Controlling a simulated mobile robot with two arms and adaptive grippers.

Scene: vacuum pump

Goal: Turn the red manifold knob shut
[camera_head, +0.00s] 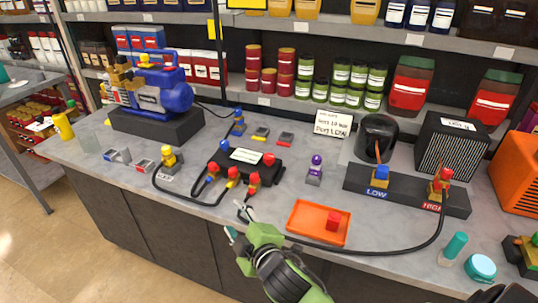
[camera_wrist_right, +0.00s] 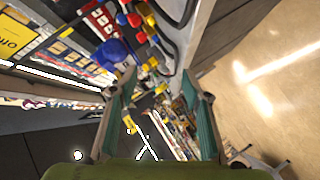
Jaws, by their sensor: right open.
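The black manifold (camera_head: 240,166) sits mid-bench with a white label on top. Its red knob (camera_head: 269,159) is at the right of the top, and a blue knob (camera_head: 224,145) is at the left. My left gripper is not in view.
An orange tray (camera_head: 294,225) with a red block (camera_head: 333,221) is right of my gripper. A black hose (camera_head: 385,252) runs along the front to the LOW/HIGH block (camera_head: 405,196). A purple-topped fitting (camera_head: 315,170) stands right of the manifold. A blue pump (camera_head: 160,92) is back left.

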